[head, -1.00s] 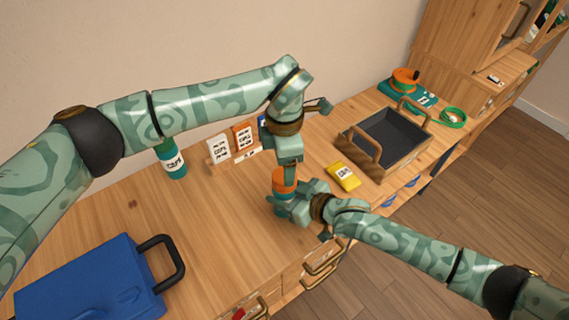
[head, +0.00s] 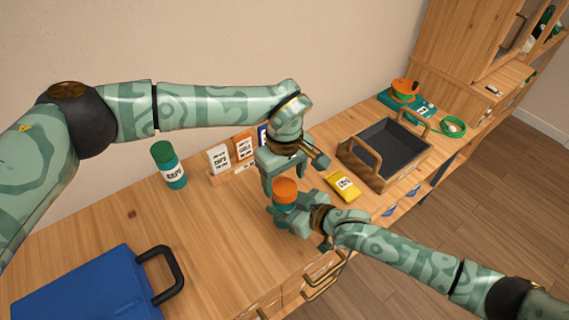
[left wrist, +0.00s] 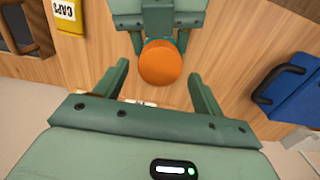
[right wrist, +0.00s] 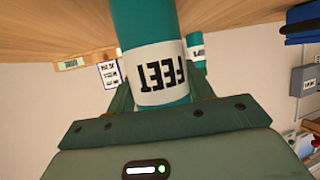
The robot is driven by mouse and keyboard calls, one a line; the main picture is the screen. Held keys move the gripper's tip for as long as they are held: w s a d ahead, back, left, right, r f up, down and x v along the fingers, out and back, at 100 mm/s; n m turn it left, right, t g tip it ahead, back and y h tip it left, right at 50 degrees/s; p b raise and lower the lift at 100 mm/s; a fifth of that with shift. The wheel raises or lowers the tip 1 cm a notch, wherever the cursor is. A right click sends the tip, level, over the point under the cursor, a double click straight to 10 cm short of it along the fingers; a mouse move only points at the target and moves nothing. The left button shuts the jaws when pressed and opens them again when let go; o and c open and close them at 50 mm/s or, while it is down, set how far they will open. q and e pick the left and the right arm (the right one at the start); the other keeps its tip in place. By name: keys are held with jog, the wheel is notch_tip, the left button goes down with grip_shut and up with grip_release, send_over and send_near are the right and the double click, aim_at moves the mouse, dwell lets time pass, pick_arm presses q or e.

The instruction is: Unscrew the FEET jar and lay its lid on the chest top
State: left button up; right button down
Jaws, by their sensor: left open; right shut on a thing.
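The FEET jar is teal with a white label (right wrist: 162,75) that reads FEET in the right wrist view. Its orange lid (head: 286,190) sits on top of the jar in the head view, and the lid also shows from above in the left wrist view (left wrist: 160,63). My right gripper (head: 288,212) is shut around the jar body, which stands upright at the chest top's front. My left gripper (left wrist: 160,85) is open and empty, with its fingers apart, above and behind the lid and not touching it. The chest top (head: 130,225) is wooden.
A yellow packet (head: 343,186) and a handled tray (head: 375,172) lie to the right. A blue case (head: 85,290) is front left. The chest top's left middle is clear.

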aim_at(285, 205)
pick_arm(q)
jog(key=shift+f, duration=1.45)
jog(key=c, duration=1)
jog(key=n, duration=1.3)
jog(key=shift+r, duration=0.1)
jog(key=o, duration=1.1)
jog(key=shift+c, duration=0.2)
